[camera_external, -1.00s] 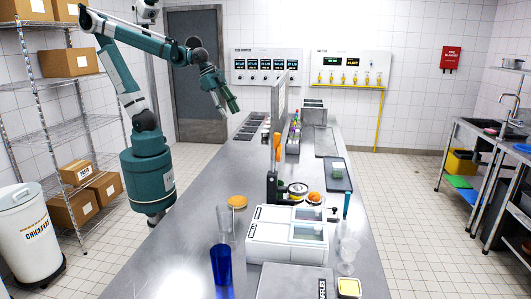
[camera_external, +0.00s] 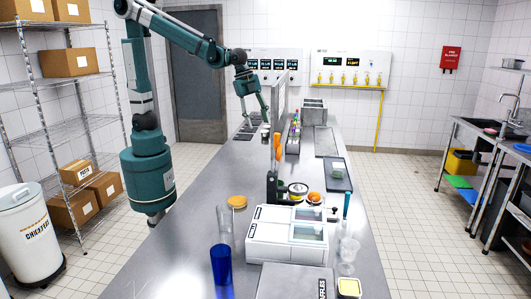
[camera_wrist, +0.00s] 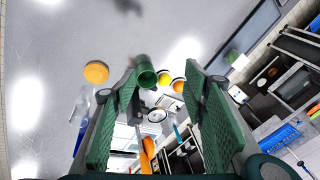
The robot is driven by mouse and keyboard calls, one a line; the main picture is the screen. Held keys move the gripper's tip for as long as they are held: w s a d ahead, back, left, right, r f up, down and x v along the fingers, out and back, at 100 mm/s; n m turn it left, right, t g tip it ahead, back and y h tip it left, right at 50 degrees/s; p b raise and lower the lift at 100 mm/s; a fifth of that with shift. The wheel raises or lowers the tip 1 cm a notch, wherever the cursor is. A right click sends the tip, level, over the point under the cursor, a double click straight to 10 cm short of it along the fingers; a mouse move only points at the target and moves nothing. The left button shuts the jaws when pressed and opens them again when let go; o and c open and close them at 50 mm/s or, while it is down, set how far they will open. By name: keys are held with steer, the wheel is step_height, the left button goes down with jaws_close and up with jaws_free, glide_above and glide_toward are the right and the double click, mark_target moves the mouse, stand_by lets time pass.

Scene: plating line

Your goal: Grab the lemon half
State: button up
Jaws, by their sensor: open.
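My gripper (camera_external: 255,114) is open and empty, above the far left part of the steel table. In the wrist view its two green ridged fingers (camera_wrist: 160,74) stand wide apart. A small round yellow thing (camera_wrist: 165,79), which looks like the lemon half, shows between them, well beyond the fingertips. It sits beside a dark green cup (camera_wrist: 145,74) and an orange round piece (camera_wrist: 179,86). I cannot clearly pick out the lemon half in the external view, where an orange round piece (camera_external: 315,198) shows on the table.
An orange disc (camera_external: 237,202) lies near the table's left edge. A clear glass (camera_external: 224,218) and a blue glass (camera_external: 221,264) stand in front of it. A white machine (camera_external: 288,238) fills the middle. An upright panel (camera_external: 281,100) rises near my gripper.

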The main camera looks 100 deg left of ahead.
steer(key=w+d+f+m+g, duration=0.1)
steer(key=w+d+f+m, duration=0.2)
steer(key=w+f, duration=0.3)
steer(key=w+d+f+m+g, duration=0.1)
steer(key=w+d+f+m, duration=0.3)
steer(key=w+f, duration=0.3)
steer(key=w+d+f+m+g, duration=0.1)
steer(key=w+d+f+m, duration=0.2)
steer(key=w+d+f, duration=0.2)
steer(key=shift+w+d+f, duration=0.2)
steer(key=shift+w+f, duration=0.15)
steer(key=shift+f, duration=0.2)
steer(key=shift+w+d+f, duration=0.15)
steer(key=shift+w+f, duration=0.2)
steer(key=shift+f, duration=0.2)
steer(key=shift+w+d+f+m, duration=0.2)
steer(key=shift+d+f+m, duration=0.15)
steer(key=shift+f, duration=0.2)
steer(key=shift+a, duration=0.1)
steer(key=shift+f, duration=1.3)
steer(key=shift+f+p, duration=0.4)
steer(key=shift+f, duration=2.2)
